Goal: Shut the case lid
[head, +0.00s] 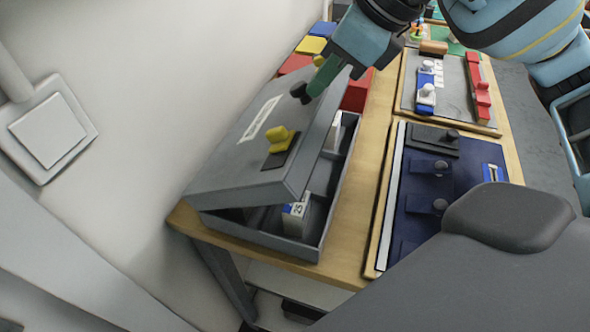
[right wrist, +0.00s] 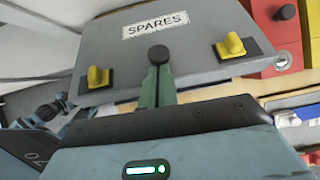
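The grey case (head: 225,188) stands on the wooden table against the wall. Its lid (head: 240,140) is partly raised, and a gap shows a box inside marked 25 (head: 295,212). The lid carries a white label, reading SPARES in the right wrist view (right wrist: 156,24), two yellow latches (head: 280,140) and a dark knob (head: 299,91). My right gripper (head: 322,77) has its green fingers close together at the lid, right beside the knob. In the right wrist view, the fingertips (right wrist: 158,72) lie just below the knob; contact is unclear. My left gripper is not in view.
To the right of the case is a dark blue board (head: 430,185) with dark knobs. Beyond it is a grey board (head: 447,90) with red and white pieces. Red, yellow and blue bins (head: 312,45) stand behind the case. A narrow wooden strip (head: 365,170) is bare.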

